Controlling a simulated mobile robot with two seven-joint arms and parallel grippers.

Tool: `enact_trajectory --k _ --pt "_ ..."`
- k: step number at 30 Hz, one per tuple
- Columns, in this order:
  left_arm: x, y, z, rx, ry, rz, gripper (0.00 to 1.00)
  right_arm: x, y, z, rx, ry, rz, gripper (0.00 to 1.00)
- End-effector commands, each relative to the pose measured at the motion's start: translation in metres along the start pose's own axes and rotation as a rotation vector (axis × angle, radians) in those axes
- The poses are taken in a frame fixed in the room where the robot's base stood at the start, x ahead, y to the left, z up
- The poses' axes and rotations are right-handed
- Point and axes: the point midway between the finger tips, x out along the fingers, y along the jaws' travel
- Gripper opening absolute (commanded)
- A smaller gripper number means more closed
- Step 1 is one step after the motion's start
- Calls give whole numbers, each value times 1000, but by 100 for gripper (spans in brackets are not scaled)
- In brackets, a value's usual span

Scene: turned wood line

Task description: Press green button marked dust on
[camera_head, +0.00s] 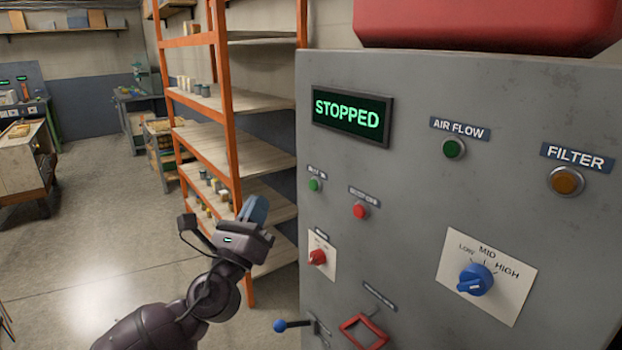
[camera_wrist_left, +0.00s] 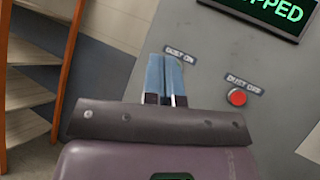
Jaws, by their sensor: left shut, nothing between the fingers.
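The green button (camera_head: 315,185) sits under a small label reading "DUST ON" on the grey panel (camera_head: 400,175), near its left edge. The red "DUST OFF" button (camera_head: 360,211) is to its lower right and also shows in the left wrist view (camera_wrist_left: 237,97). My left gripper (camera_head: 255,208) is shut and empty, left of the green button in the head view. In the left wrist view its blue fingers (camera_wrist_left: 172,62) point at the panel just below the "DUST ON" label (camera_wrist_left: 180,54) and hide the green button. I cannot tell whether they touch it. My right gripper is not in view.
A display (camera_head: 352,115) on the panel reads "STOPPED". A blue knob (camera_head: 476,279), a small red switch (camera_head: 318,257) and a blue-tipped lever (camera_head: 281,326) are lower down. An orange-framed shelf (camera_head: 225,100) stands behind my left arm. Open floor lies left.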

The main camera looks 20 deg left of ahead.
Motion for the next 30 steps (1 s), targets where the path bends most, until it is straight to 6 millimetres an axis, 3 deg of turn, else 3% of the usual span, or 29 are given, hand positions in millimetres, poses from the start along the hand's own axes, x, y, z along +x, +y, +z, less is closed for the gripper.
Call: enact_trajectory --k 3,9,17,30 --pt "0 -2 6 166 -33 -5 0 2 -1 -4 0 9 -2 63" --pt "0 -1 7 282 -42 2 0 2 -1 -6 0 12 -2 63" --pt "0 -1 7 296 -41 2 0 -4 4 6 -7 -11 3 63" --pt "15 -8 -4 293 -42 2 0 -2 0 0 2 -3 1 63"
